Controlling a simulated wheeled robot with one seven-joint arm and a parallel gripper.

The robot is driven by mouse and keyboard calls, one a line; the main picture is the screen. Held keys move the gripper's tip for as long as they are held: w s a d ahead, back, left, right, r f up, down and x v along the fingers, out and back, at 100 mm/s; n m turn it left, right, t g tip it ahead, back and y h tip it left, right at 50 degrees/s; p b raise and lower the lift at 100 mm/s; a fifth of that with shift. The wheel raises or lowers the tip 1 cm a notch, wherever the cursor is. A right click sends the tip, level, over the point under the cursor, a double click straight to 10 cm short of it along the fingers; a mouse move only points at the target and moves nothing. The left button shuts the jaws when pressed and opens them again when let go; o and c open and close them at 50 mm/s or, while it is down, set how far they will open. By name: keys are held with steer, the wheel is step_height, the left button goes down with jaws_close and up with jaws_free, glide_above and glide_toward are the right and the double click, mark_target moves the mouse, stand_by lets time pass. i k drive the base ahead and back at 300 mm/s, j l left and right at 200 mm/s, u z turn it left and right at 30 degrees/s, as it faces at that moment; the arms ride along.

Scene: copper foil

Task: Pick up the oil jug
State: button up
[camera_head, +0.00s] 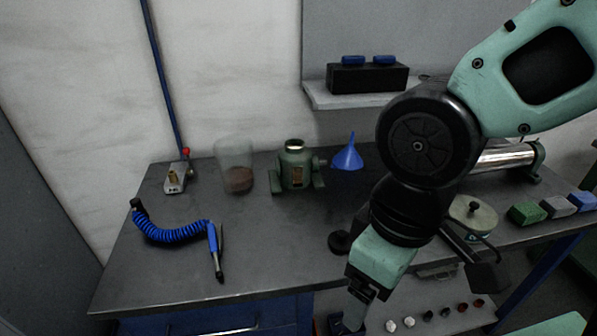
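A clear, tall jug (235,160) with brown contents in its lower part stands upright at the back of the dark workbench (270,240), near the wall. It is the thing that best fits the oil jug; I see no handle on it. My gripper (350,314) points down at the bottom of the picture, by the bench's front edge. It is well to the right of the jug and nearer the camera, apart from it. Its fingers are small, dark and partly cut off, so their opening is unclear.
A green machine (296,168) stands just right of the jug, then a blue funnel (348,157). A coiled blue air hose (170,234) lies in front. The middle of the bench is clear. A shelf (320,98) hangs behind.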

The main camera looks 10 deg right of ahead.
mark_target(234, 167)
steer(key=i+j+u, duration=0.2)
steer(key=i+j, duration=0.2)
steer(key=j, duration=0.25)
steer(key=i+j+u, duration=0.2)
steer(key=i+j, duration=0.2)
steer(key=j, duration=0.2)
